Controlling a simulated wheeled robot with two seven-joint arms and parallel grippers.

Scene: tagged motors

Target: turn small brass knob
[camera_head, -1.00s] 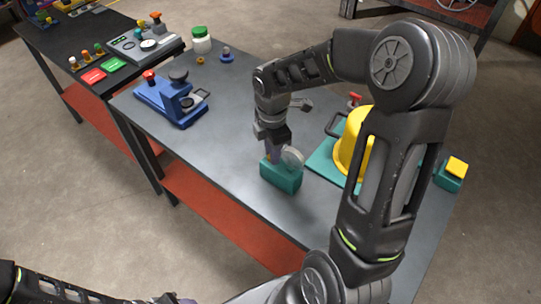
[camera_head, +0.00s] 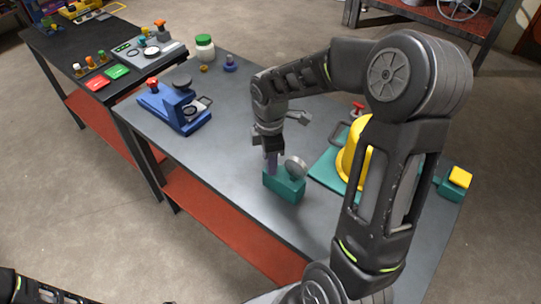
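A teal block (camera_head: 284,186) stands on the grey table, with a round silver gauge (camera_head: 296,168) on its top right. My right gripper (camera_head: 271,162) points down at the left end of this block, its purplish fingertips at or just above the block's top. The fingertips look close together, but I cannot tell whether they are shut or hold anything. I see no brass knob on the block; the gripper could be hiding it. A small brass-coloured piece (camera_head: 204,69) lies at the far end of the table. My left gripper is not in view; only part of my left arm shows at lower left.
A yellow domed object (camera_head: 354,150) stands on a teal plate (camera_head: 322,170) right of the block, partly behind my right arm. A blue device (camera_head: 172,108) and a green-capped jar (camera_head: 204,46) stand farther back. The table between block and blue device is clear.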

